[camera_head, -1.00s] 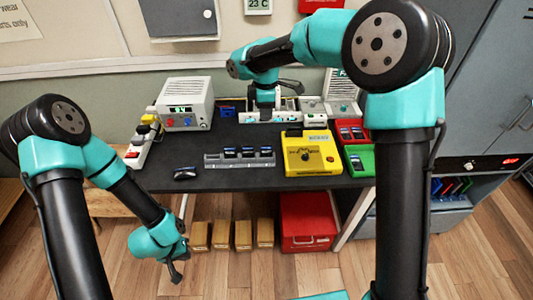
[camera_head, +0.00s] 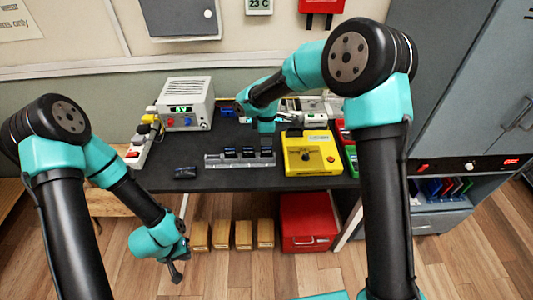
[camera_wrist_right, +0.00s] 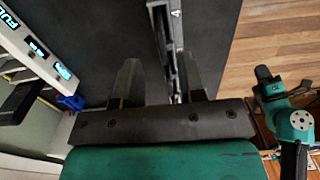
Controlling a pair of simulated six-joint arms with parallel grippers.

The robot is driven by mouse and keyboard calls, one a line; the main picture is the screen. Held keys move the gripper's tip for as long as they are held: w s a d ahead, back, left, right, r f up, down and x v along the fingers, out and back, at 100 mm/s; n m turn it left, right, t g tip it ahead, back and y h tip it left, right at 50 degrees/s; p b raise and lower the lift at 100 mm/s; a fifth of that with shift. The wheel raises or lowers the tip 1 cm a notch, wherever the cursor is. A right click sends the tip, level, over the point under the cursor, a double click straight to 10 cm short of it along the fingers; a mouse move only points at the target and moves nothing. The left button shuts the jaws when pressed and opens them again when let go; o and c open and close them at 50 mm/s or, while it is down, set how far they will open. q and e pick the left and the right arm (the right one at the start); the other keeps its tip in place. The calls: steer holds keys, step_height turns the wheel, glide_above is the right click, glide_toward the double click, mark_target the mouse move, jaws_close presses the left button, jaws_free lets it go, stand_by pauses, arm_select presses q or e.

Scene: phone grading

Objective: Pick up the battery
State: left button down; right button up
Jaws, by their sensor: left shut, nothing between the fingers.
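A grey slotted rack (camera_head: 212,162) stands near the front middle of the black table (camera_head: 215,183). Several dark blocks with blue edges (camera_head: 230,152) sit in its slots; I cannot tell which is the battery. My right gripper (camera_head: 266,143) is over the right end of the rack, pointing down. In the right wrist view its two fingers (camera_wrist_right: 159,85) are apart, with nothing held between them. The rack (camera_wrist_right: 168,30) runs up from the space between the fingers there, partly hidden by the right finger. My left gripper (camera_head: 176,272) is shut and empty, below the table's front edge.
A yellow device (camera_head: 312,160) stands close to the rack's right end. A dark phone-like item (camera_head: 185,172) lies at the left on the table. A white power supply (camera_head: 187,100) stands at the back left. Bare table lies in front of the rack.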

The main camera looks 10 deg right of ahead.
mark_target(265, 152)
steer(key=shift+f, duration=0.1)
steer(key=shift+s+f, duration=0.15)
steer(key=shift+f, duration=2.3)
steer(key=shift+c, duration=0.5)
jaws_close()
